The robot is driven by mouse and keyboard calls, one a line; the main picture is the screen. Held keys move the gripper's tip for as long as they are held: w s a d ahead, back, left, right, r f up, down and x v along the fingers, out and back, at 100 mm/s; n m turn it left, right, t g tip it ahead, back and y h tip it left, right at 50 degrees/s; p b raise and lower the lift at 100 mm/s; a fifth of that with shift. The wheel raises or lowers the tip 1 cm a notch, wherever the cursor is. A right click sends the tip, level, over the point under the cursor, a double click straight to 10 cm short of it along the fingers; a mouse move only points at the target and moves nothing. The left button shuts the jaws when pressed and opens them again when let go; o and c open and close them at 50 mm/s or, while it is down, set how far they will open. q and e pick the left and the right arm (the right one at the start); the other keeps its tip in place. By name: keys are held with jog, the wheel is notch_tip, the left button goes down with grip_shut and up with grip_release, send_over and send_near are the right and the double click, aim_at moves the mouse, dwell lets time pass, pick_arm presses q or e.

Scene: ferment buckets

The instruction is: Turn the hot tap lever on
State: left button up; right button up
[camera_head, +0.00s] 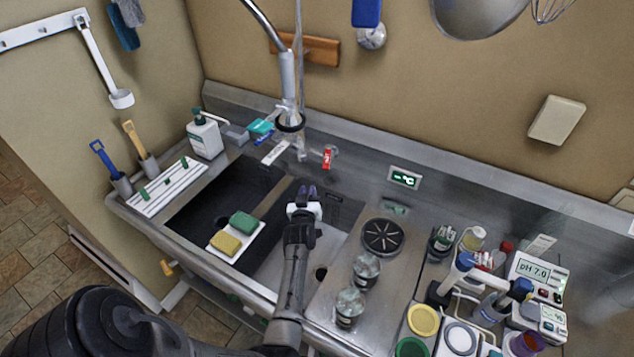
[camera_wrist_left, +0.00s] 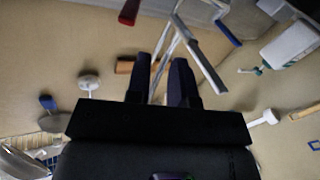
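The tap lever with a red handle (camera_head: 328,157) sits on the sink's back ledge, right of the tall faucet (camera_head: 289,75). My left gripper (camera_head: 306,190) is over the sink, in front of the faucet and apart from both levers. Its two dark fingers (camera_wrist_left: 162,78) are parted with nothing between them. My right gripper is not seen.
The sink basin (camera_head: 275,266) lies below my left gripper. A green sponge (camera_head: 243,222) and a yellow one (camera_head: 226,243) rest on a white tray at left. A soap bottle (camera_head: 204,136) stands behind. Jars, a pH meter (camera_head: 537,278) and lidded tubs crowd the right counter.

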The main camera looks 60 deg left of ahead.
pick_arm(q)
jog(key=s+a+n+t+b, duration=0.1)
jog(key=a, duration=0.1)
jog(key=s+a+f+n+h+b, duration=0.1)
jog(key=s+a+n, duration=0.1)
jog(key=a, duration=0.1)
jog(key=s+a+n+t+h+b, duration=0.1)
jog(key=s+a+b, duration=0.1)
jog(key=a, duration=0.1)
jog(key=shift+s+f+t, duration=0.1)
jog(key=shift+f+t, duration=0.2)
grip_shut()
jog(key=n+t+h+b, duration=0.3)
jog(key=t+h, duration=0.1)
jog(key=h, duration=0.6)
send_near(327, 157)
jog(key=shift+w+d+f+p, duration=0.25)
jog(key=shift+w+d+p, duration=0.2)
jog(key=shift+w, duration=0.25)
jog(key=shift+w+d+f+p, duration=0.2)
jog(key=shift+w+d+p, duration=0.15)
jog(key=shift+w+d, duration=0.25)
